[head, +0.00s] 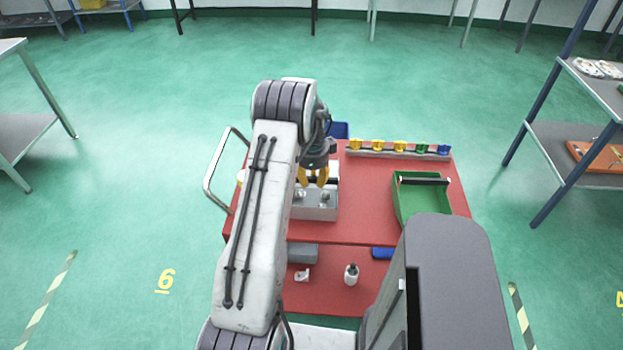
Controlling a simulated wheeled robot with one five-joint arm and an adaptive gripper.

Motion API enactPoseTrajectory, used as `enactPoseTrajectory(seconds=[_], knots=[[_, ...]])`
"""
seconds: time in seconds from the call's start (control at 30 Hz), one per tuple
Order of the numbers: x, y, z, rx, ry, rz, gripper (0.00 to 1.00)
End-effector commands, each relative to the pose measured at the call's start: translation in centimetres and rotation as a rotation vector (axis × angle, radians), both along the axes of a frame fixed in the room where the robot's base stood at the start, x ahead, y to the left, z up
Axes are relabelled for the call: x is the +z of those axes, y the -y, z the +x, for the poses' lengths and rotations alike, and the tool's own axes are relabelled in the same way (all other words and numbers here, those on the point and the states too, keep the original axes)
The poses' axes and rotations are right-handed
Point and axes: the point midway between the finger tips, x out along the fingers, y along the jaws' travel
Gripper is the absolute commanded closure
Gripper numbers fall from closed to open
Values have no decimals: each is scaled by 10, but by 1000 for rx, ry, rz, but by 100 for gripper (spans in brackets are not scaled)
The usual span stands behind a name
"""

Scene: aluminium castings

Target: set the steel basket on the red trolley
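The steel basket (316,213) is a grey open box with a few small light metal parts inside. It shows over the left part of the red trolley's (375,208) upper deck. From this one view I cannot tell for sure whether its bottom touches the deck. My gripper (313,182), with yellow fingers, points down at the basket's far part. There is a gap between the fingers. A dark bar shows just beside them, perhaps the basket's handle. My gripper and arm hide the basket's far left part, so I cannot tell whether the fingers grip anything.
A green bin (405,205) with a dark handle stands on the deck's right. A rack of yellow, green and blue knobs (400,150) lines the far edge. The lower deck holds a white bottle (351,274) and a grey block (303,253).

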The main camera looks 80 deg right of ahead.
Motion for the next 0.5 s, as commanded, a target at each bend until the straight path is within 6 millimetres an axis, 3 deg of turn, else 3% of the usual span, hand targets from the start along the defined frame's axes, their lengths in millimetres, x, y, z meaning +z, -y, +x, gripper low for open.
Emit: enactPoseTrajectory(seconds=[0.2,0.5], knots=[[0,0,0,0,0,1,59],[3,0,0,0,0,-1,59]])
